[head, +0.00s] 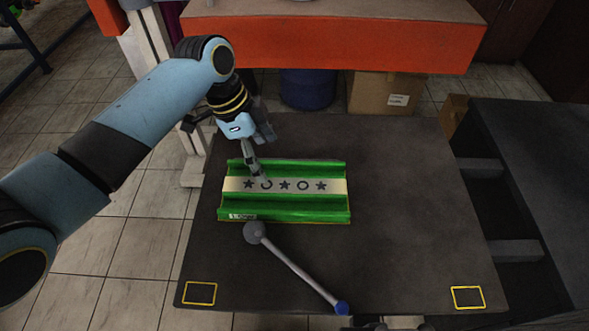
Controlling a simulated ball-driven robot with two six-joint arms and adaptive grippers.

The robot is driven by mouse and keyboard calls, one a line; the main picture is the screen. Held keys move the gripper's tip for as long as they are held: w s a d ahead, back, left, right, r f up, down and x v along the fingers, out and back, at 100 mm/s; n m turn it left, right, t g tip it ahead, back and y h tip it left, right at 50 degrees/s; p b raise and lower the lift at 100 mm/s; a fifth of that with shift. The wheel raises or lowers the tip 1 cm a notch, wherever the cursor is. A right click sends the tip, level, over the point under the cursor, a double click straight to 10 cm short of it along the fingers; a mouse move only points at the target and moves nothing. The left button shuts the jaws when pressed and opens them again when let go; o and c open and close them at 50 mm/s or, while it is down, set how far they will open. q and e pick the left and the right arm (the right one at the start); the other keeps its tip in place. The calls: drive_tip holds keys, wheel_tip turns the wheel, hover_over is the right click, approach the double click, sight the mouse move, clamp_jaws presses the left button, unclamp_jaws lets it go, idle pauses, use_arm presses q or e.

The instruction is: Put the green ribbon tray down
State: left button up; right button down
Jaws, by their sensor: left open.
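The green ribbon tray (300,214) rests on the dark table top. A cream ribbon (294,185) with dark stars and rings lies along its middle. My left gripper (262,158) is open above the tray's far left part, with one finger reaching down over the ribbon's left end. Whether that finger touches the tray cannot be told. My right gripper does not show.
A grey rod with a ball end (295,268) and a blue tip lies in front of the tray. Yellow outlined rectangles mark the table's (400,240) front corners. An orange-fronted bench (330,42), a blue drum (307,88) and a cardboard box (385,93) stand behind. The table's right side is clear.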

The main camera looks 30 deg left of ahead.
sight(284, 185)
use_arm(q)
drive_tip(key=x, duration=0.2)
drive_tip(key=shift+s+d+f, duration=0.1)
drive_tip(key=shift+d+f, duration=0.15)
drive_tip(key=shift+x, duration=0.9)
drive_tip(key=shift+d+f, duration=0.15)
drive_tip(key=shift+f, duration=0.2)
drive_tip(key=x, duration=0.2)
drive_tip(key=d+x, duration=0.1)
drive_tip(key=x, duration=0.1)
drive_tip(key=shift+f, duration=0.3)
drive_tip(key=c, duration=1.5)
drive_tip(key=shift+c, duration=0.8)
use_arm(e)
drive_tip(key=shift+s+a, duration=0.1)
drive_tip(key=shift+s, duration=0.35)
